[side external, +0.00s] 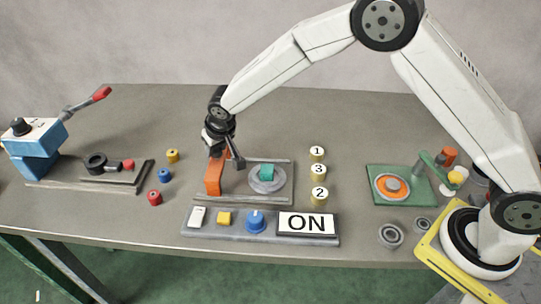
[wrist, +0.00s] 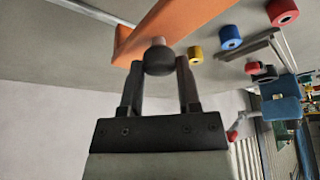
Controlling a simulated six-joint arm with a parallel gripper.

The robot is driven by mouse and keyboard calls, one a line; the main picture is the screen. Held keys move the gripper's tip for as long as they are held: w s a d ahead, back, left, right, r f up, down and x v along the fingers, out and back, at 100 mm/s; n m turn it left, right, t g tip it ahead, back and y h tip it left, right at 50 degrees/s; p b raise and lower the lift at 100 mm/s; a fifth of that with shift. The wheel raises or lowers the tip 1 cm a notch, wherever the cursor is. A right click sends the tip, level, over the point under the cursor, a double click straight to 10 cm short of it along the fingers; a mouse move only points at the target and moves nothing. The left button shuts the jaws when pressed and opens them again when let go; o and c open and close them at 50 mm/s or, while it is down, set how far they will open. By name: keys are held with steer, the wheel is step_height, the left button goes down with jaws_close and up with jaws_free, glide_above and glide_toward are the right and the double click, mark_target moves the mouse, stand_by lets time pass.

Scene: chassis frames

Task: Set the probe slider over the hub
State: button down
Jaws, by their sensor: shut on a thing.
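The probe slider appears to be the orange bracket (side external: 213,178) at the left end of a grey framed plate (side external: 240,195). A dark round knob (wrist: 158,60) sits on its orange bar (wrist: 165,28). My gripper (wrist: 158,75) has its two fingers on either side of this knob and is shut on it. In the side view my gripper (side external: 225,150) is over the top of the bracket. The hub appears to be the grey disc (side external: 267,187) with a teal block (side external: 267,173) on it, right of the bracket and apart from it. My fingers partly hide the knob in the side view.
A control panel (side external: 262,238) with a blue knob and an ON sign lies in front. Numbered cylinders (side external: 318,170) stand right of the plate. Small coloured rings (side external: 165,175) lie left. A green fixture (side external: 397,200) stands right, a blue lever press (side external: 40,150) far left.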

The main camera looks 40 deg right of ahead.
stand_by(0.4)
steer(key=shift+s+d, duration=4.75)
steer(key=shift+d, duration=0.1)
steer(key=shift+c, duration=1.5)
jaws_free()
steer(key=shift+a, duration=0.1)
steer(key=v, duration=0.7)
steer(key=shift+r, duration=0.4)
steer(key=shift+s, duration=0.2)
